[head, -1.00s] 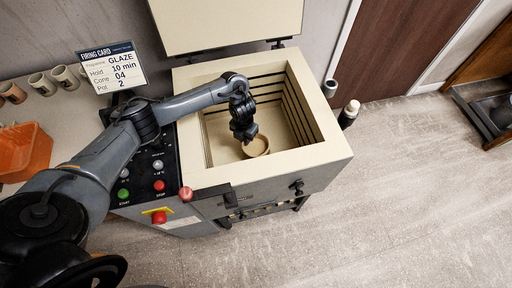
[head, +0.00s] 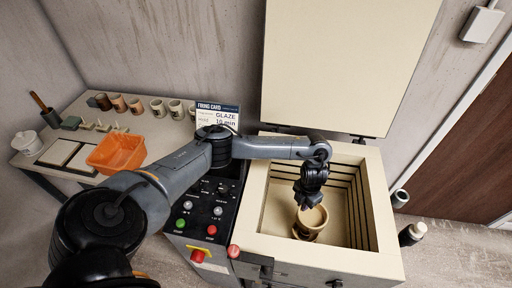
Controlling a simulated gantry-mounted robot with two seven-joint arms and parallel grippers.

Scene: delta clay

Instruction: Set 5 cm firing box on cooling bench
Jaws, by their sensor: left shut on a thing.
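A small round tan firing box (head: 310,224) with an open top is inside the open kiln (head: 275,248). My left gripper (head: 306,205) reaches down into the kiln from above and is shut on the box's rim. I cannot tell whether the box touches the kiln floor. Its size cannot be read. A light bench (head: 75,120) stands against the wall at the left; I cannot tell whether it is the cooling bench. My right gripper is not in view.
The kiln lid (head: 350,65) stands raised behind. A control panel (head: 207,208) and firing card (head: 217,115) are left of the chamber. The bench holds an orange bin (head: 117,153), a row of cups (head: 137,105), pale slabs (head: 70,155) and a white jar (head: 27,143).

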